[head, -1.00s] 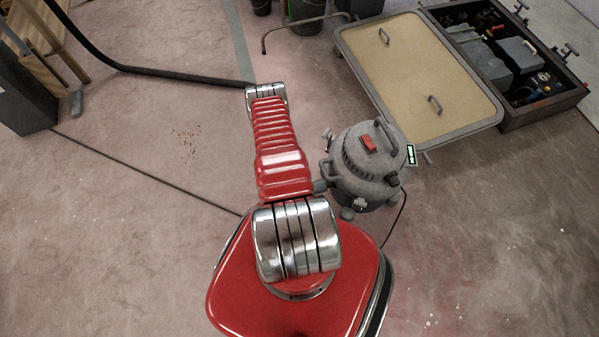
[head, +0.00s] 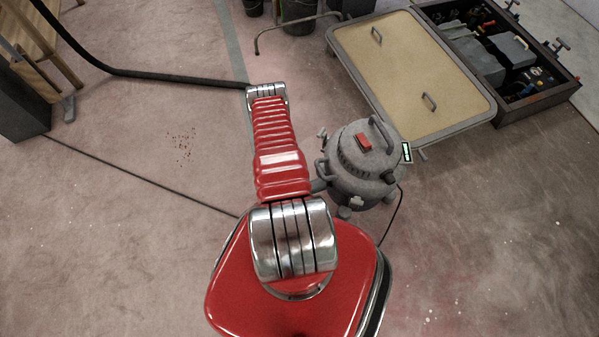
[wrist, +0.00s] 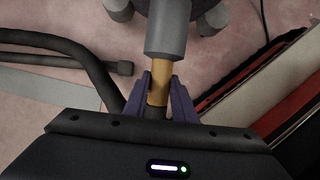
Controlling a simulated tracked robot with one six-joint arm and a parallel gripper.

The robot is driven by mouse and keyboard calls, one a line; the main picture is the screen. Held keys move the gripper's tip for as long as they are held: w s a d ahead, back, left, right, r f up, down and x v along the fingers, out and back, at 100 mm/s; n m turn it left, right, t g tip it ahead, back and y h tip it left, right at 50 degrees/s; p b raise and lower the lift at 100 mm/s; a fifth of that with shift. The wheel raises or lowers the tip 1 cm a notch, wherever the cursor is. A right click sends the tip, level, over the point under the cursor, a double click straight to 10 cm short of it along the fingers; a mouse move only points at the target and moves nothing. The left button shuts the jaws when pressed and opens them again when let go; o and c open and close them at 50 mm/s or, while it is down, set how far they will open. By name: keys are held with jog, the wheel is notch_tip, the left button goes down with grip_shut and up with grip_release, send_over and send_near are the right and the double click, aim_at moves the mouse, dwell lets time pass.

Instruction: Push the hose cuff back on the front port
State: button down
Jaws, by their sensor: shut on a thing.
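In the wrist view, my gripper (wrist: 160,90) has its two purple fingers shut on an orange-tan hose cuff (wrist: 158,97). The cuff's far end meets a grey cylindrical port (wrist: 166,36) with no gap that I can see; how deep it sits I cannot tell. The dark hose (wrist: 97,68) curves down at the left. In the head view, the grey vacuum (head: 360,160) stands just right of my arm, with a port stub on its left side (head: 318,185). My arm hides the gripper and cuff there. The hose (head: 170,77) runs from upper left to my arm's end.
A large tan-topped panel with handles (head: 405,75) lies behind the vacuum, beside an open box of gear (head: 510,60). A bent metal rail (head: 295,24) and bins (head: 300,35) stand at the back. A thin cable (head: 140,175) crosses the floor at left. The right foreground floor is clear.

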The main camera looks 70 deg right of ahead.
jog(key=shift+s+d, duration=0.65)
jog(key=shift+d, duration=0.05)
dwell(0.5)
jog(key=c, duration=1.4)
grip_release()
jog(key=shift+a, duration=0.1)
jog(key=shift+w+r, duration=0.1)
jog(key=v, duration=1.3)
jog(key=shift+w+a+r, duration=0.1)
jog(key=shift+a+r, duration=0.1)
jog(key=shift+r, duration=0.05)
jog(key=shift+d, duration=0.1)
